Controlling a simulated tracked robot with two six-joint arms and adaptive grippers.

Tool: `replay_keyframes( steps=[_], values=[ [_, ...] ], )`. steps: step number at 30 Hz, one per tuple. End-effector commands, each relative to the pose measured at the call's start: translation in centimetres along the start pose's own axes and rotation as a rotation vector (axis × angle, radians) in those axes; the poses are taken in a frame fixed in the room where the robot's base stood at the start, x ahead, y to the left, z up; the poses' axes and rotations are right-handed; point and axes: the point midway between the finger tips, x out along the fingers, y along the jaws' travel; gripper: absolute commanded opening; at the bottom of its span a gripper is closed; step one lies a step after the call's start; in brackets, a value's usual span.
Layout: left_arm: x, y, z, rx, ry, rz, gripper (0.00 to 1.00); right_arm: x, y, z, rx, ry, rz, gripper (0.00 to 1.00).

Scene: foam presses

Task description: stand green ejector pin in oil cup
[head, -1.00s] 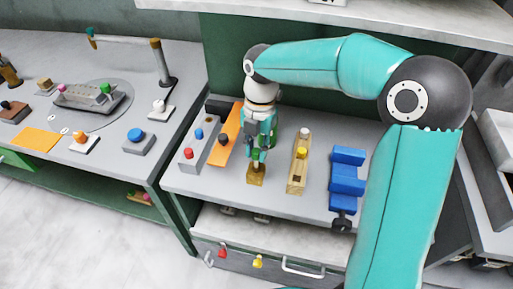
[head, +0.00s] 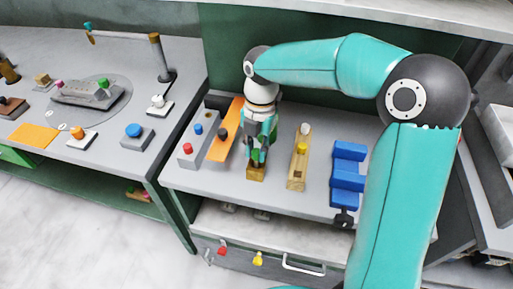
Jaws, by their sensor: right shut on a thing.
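My right gripper (head: 257,152) reaches down from above at the middle of the right bench. It is shut on the green ejector pin (head: 255,157), of which only a small green part shows between the fingers. The small brown block-like oil cup (head: 256,173) stands on the bench directly below the fingertips. The pin's lower end is at or just above the cup's top; I cannot tell whether it is inside. My left gripper is not in view.
A grey block with coloured pins (head: 192,146) and an orange strip (head: 224,143) lie left of the cup. A wooden block with a yellow and a white pin (head: 299,168) and a blue stepped object (head: 347,178) stand to the right. The bench front is clear.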

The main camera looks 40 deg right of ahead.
Motion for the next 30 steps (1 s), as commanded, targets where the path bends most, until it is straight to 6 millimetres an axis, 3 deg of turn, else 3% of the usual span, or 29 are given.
replay_keyframes(
  steps=[27,28,30],
  values=[
    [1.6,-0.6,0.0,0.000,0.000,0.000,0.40,2.4,0.0,0.3,0.000,0.000,0.000,0.00],
    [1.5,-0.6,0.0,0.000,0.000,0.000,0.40,2.2,0.0,0.3,0.000,0.000,0.000,0.29],
    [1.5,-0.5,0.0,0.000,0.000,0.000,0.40,2.2,0.0,0.3,0.000,0.000,0.000,0.41]
  ],
)
